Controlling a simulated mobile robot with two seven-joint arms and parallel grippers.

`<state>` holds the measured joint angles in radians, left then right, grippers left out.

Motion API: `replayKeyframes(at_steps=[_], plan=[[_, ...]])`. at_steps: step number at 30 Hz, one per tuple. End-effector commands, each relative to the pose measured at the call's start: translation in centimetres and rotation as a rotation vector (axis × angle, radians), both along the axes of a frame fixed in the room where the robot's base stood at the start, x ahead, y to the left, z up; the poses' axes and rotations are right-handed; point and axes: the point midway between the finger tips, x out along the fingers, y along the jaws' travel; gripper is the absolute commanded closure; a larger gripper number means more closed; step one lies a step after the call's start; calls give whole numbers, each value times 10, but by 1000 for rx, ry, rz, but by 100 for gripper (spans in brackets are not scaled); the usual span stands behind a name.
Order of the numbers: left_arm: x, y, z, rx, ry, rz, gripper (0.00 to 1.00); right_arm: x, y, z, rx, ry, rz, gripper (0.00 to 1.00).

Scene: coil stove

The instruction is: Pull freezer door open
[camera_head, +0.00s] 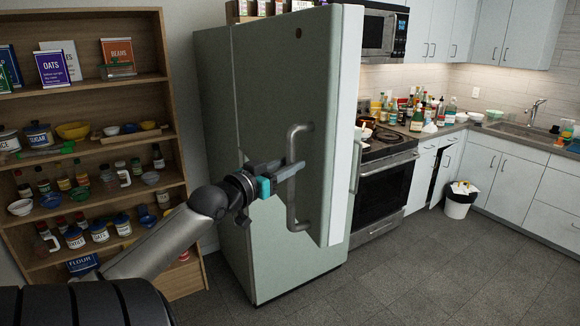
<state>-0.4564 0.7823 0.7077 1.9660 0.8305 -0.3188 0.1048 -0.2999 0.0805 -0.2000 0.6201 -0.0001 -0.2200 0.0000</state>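The freezer door (265,90) is a pale grey-green panel on the tall fridge (290,265). It stands ajar, swung out toward me, with its pale edge (345,130) showing on the right. Its long vertical bar handle (291,208) is on the front, near the free edge. My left gripper (286,170) comes in from the left at mid-height of the handle. Its fingers lie on either side of the bar and look shut on it. The fingers hide part of the bar. My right gripper is not in view.
An oven (385,190), a white bin (460,199) and counters with bottles lie beyond the door on the right. The grey floor (440,270) in front is clear.

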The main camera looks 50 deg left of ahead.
Motion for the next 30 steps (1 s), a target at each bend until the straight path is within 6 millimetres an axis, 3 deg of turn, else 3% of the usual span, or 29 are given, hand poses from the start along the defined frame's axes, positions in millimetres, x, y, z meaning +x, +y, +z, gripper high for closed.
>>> replayKeyframes(at_steps=[1, 6, 17, 30], plan=[[0, 1, 1, 2, -3, 2, 63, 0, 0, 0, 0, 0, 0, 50], [0, 0, 0, 0, 0, 0, 44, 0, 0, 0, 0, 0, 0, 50], [-3, -2, -2, -3, 4, -3, 43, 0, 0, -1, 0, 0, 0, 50], [-53, -12, -3, 0, 6, -2, 43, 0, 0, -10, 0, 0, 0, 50]])
